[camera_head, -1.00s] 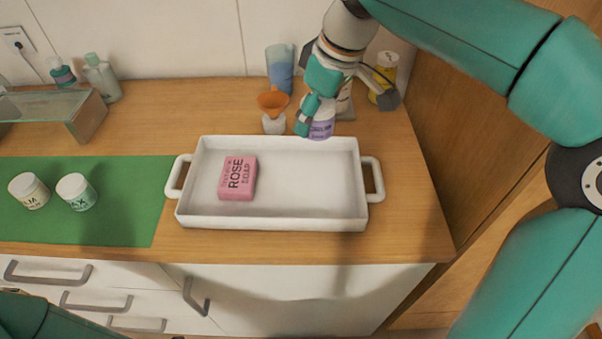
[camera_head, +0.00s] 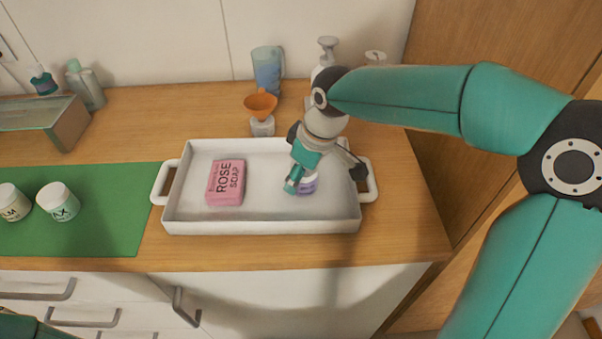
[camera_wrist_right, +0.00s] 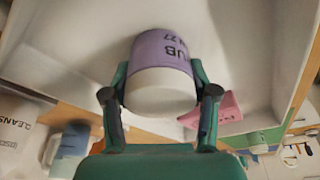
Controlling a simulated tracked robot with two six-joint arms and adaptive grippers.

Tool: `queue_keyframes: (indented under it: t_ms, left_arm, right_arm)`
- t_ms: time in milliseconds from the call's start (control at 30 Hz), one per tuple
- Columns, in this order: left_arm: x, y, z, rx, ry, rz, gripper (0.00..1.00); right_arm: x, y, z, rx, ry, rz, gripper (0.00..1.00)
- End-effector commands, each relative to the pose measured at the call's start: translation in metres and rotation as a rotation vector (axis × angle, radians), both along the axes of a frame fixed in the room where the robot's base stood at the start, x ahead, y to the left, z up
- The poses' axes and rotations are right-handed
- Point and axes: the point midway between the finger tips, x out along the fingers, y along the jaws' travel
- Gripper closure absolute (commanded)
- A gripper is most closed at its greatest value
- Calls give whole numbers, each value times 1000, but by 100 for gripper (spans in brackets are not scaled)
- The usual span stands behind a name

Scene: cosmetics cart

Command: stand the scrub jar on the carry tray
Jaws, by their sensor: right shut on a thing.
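The scrub jar (camera_head: 308,184), with a purple label and a white end, is inside the outline of the white carry tray (camera_head: 250,226), in its right half. My right gripper (camera_head: 302,178) is shut on the jar and partly hides it. In the right wrist view the jar (camera_wrist_right: 162,70) sits between both fingers, its label partly readable as "UB", with the pale tray surface behind it. I cannot tell whether the jar's base touches the tray floor. My left gripper is out of view; only a piece of my left arm shows at the lower left.
A pink rose soap (camera_head: 225,182) lies in the tray's left half. An orange funnel (camera_head: 260,104) on a small jar, a blue cup (camera_head: 267,70) and pump bottles stand behind the tray. Two white jars stand on the green mat (camera_head: 110,220). The tray's middle is clear.

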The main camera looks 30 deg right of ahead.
Motion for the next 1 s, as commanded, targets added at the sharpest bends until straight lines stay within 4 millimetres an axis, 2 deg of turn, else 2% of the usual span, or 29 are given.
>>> queue_keyframes:
  t_ms: [267, 300, 433, 767, 867, 1000]
  left_arm:
    - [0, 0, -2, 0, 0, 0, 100]
    - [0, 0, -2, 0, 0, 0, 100]
    - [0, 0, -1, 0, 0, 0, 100]
    - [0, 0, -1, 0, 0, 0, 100]
    - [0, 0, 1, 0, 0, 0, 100]
    - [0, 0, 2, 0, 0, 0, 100]
  right_arm:
    - [0, 0, -2, 0, -1, 0, 80]
    - [0, 0, -3, 0, 0, 0, 40]
    - [0, 0, -1, 0, 0, 0, 18]
    - [0, 0, -1, 0, 0, 0, 16]
    - [0, 0, 3, 0, -1, 0, 16]
    - [-3, -2, 19, 0, -4, -1, 16]
